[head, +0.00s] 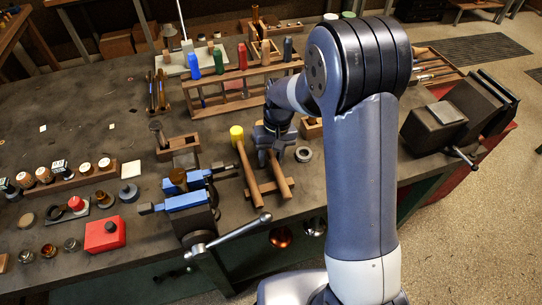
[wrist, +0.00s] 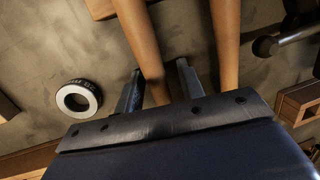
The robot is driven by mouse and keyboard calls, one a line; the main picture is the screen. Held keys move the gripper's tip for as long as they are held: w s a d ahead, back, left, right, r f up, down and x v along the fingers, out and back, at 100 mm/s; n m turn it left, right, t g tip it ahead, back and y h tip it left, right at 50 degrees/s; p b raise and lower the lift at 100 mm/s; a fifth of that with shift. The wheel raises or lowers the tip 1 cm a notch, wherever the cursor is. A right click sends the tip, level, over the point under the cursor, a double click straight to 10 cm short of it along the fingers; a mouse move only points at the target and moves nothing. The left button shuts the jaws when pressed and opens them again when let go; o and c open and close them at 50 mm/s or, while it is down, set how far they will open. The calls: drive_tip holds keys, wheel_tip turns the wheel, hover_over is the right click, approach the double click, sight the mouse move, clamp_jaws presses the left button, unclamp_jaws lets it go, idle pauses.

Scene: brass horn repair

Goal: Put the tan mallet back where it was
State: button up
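Two tan wooden handles lie side by side across a short wooden rest (head: 254,191). The left one belongs to a yellow-headed mallet (head: 237,132). The other handle (head: 281,182) runs up under my gripper (head: 271,153), and its head is hidden, so I cannot tell its colour. In the wrist view this handle (wrist: 140,38) passes between the two fingers of my gripper (wrist: 159,82), near the left finger with a gap at the right one. The yellow mallet's handle (wrist: 226,45) is outside the fingers, to the right. My gripper looks open around the handle.
A dark ring with a white face (head: 303,154) lies close right of my gripper, also in the wrist view (wrist: 78,98). A blue-jawed vise (head: 188,200) stands left of the mallets. A wooden tool rack (head: 235,103) stands behind.

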drive_tip(key=shift+d, duration=0.1)
wheel_tip(320, 180, up, 12)
drive_tip(key=w+d, duration=0.1)
drive_tip(key=shift+w+d+b, duration=0.25)
drive_tip(key=shift+w+b, duration=0.15)
drive_tip(key=shift+b, duration=0.05)
drive_tip(key=shift+o, duration=0.5)
idle(1.7)
